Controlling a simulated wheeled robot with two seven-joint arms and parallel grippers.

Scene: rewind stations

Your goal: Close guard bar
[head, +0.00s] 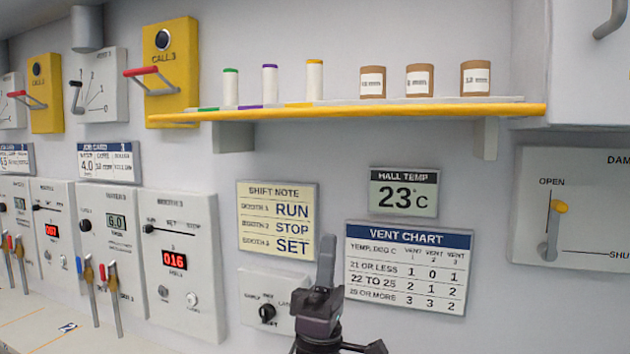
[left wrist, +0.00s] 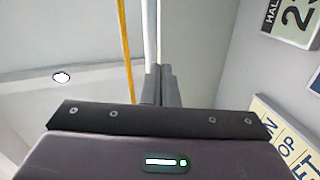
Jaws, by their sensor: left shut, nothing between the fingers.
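A yellow CALL 3 box (head: 172,105) with a round black button (head: 162,40) is on the wall at upper left. A red-ended bar (head: 148,71) sticks out from it below the button, clear of the button's face. A second yellow box (head: 46,110) farther left has a similar red-ended bar (head: 18,94). Which bar is the guard bar is not marked. My left gripper (head: 327,245) points up in front of the wall at lower centre, well right of and below both boxes. Its fingers (left wrist: 161,84) are together and empty in the left wrist view. My right gripper is not seen.
A yellow-edged shelf (head: 380,111) with spools and brown jars juts out above my left gripper. Booth panels (head: 180,215) with levers line the left. A vent chart (head: 450,300), a shift note (head: 250,240) and a damper panel (head: 590,180) are on the wall.

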